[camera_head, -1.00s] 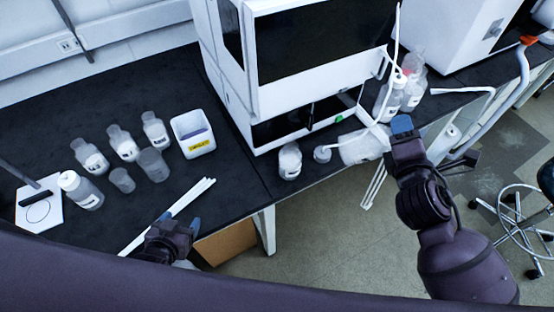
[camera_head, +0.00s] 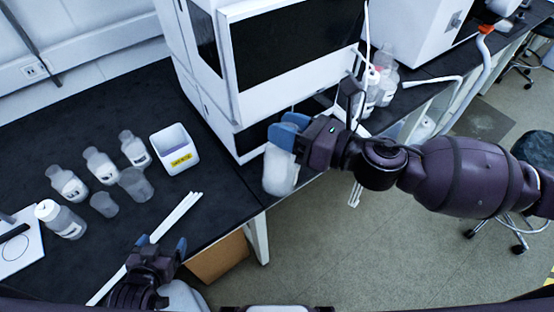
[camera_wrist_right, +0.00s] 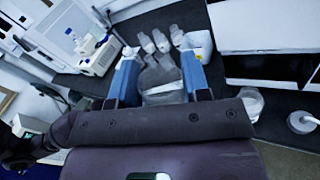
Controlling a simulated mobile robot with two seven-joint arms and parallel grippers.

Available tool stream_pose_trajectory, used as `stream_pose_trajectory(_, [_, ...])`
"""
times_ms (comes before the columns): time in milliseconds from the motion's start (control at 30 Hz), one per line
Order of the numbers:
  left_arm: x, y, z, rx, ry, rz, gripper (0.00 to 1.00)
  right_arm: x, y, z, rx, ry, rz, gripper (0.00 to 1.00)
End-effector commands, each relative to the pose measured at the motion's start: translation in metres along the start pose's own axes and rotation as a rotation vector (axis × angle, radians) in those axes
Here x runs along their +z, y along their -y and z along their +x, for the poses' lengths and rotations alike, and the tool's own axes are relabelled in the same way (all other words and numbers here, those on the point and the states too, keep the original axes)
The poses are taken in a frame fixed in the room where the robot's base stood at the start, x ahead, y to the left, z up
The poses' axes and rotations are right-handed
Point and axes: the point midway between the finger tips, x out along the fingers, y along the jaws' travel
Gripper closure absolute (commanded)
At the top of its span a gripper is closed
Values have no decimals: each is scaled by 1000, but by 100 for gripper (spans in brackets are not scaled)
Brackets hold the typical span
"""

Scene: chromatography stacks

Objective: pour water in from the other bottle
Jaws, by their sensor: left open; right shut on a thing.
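My right gripper (camera_head: 292,132) is shut on a large clear bottle (camera_head: 280,172) at the bench's front edge, before the white instrument. In the right wrist view this bottle (camera_wrist_right: 163,88) sits between the blue fingers. A small clear bottle (camera_wrist_right: 250,100) stands beside the gripper, partly hidden by it. My left gripper (camera_head: 157,246) is open and empty by the front edge of the left bench. Whether the held bottle contains water is unclear.
Several clear bottles and beakers, including a white-capped bottle (camera_head: 62,220), stand on the black bench at left. A white bin (camera_head: 174,150) with a yellow label is behind them. White rods (camera_head: 175,216) lie near my left gripper. More bottles (camera_head: 382,82) stand right of the instrument.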

Motion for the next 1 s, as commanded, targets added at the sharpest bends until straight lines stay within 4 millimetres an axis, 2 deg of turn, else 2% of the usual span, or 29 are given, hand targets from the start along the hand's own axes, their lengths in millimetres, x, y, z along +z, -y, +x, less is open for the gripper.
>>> stream_pose_trajectory(200, [2,0,1,0,-1,0,13,-15,-22,3,184,-36,-131,100])
stream_pose_trajectory(500, [3,0,3,0,-1,0,13,-35,-41,-5,400,-50,-278,100])
stream_pose_trajectory(1000, [3,0,3,0,-2,2,13,-40,-45,-9,457,-50,-315,100])
